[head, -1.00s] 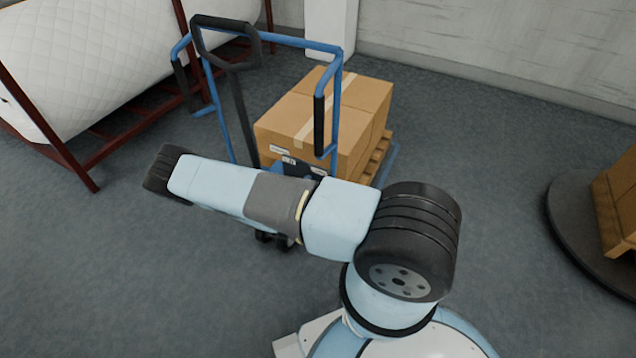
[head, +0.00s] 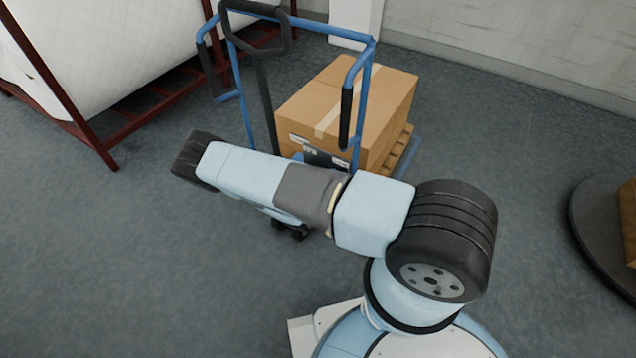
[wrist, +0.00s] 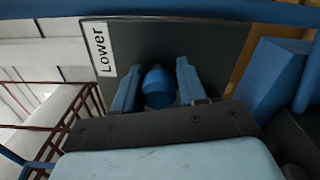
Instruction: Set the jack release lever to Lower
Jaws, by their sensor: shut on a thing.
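The release lever's round blue knob (wrist: 158,90) is in the wrist view, in front of a dark plate (wrist: 215,45). A white label reading "Lower" (wrist: 101,50) is on the plate's left end, and the knob stands to the right of it. My gripper (wrist: 157,78) is shut on the knob, one blue finger on each side. The lever's shaft is hidden. In the head view the jack (head: 365,60) has a blue frame and a black handle loop. My arm hides the gripper and the lever there.
Taped cardboard boxes (head: 345,105) sit on a wooden pallet (head: 398,150) behind the jack's frame. A dark red rack (head: 95,140) with white quilted rolls (head: 90,50) stands at left. A dark round platform (head: 600,220) is at right. The floor at lower left is clear.

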